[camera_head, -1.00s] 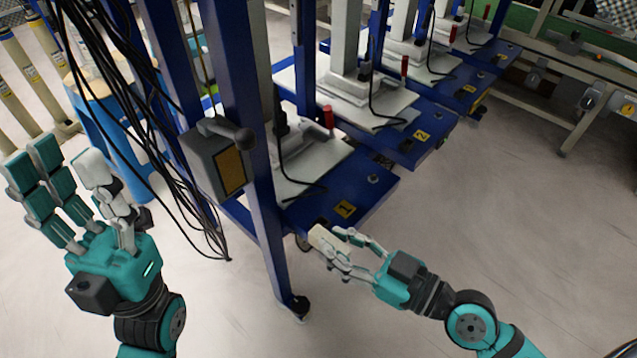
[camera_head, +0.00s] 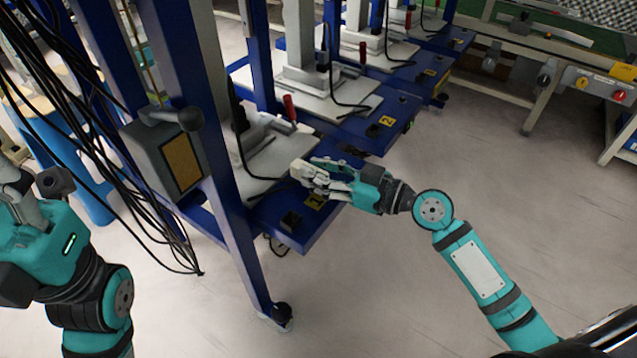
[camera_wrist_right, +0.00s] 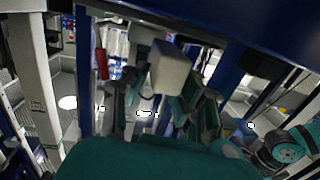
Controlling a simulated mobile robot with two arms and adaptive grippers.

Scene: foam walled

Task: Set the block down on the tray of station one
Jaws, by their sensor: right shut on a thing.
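My right gripper (camera_head: 303,173) is shut on a pale block (camera_head: 299,168). It holds the block over the blue shelf (camera_head: 296,231) of station one, at the right front edge of the pale grey tray (camera_head: 262,162). I cannot tell whether the block touches anything below. The hand partly covers the yellow label 1 (camera_head: 315,201). In the right wrist view the block (camera_wrist_right: 170,68) sits between the fingers. My left gripper (camera_head: 15,190) is at the left edge, with its fingers mostly cut off.
A blue post (camera_head: 225,180) with a grey box (camera_head: 165,155) stands left of the tray. A red-handled part (camera_head: 290,107) is behind it. Black cables hang at left. Station two (camera_head: 350,105) stands behind. Floor at right is clear.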

